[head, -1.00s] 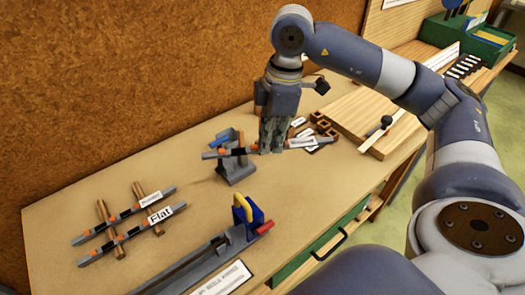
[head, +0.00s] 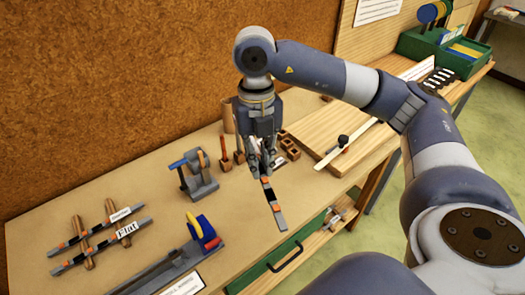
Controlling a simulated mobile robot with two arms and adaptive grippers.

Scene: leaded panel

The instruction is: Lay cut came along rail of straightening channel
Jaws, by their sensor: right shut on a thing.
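My right gripper (head: 262,164) is shut on a cut came (head: 278,215), a thin grey strip with black and orange bands. The came hangs out toward the table's front edge, tilted across the view, and its upper end is hidden by the fingers. The straightening channel (head: 160,272), a long grey rail with a blue, yellow and red clamp end (head: 203,230), lies at the lower left of the gripper, apart from the came. The channel's near end is cut off by the frame. My left gripper is not in view.
Two banded strips, one labelled Flat (head: 75,262), rest across wooden dowels (head: 82,243) at the left. A grey stand with a blue handle (head: 199,182) is left of the gripper. Small wooden blocks (head: 291,151) and a wooden board (head: 345,130) are behind and right.

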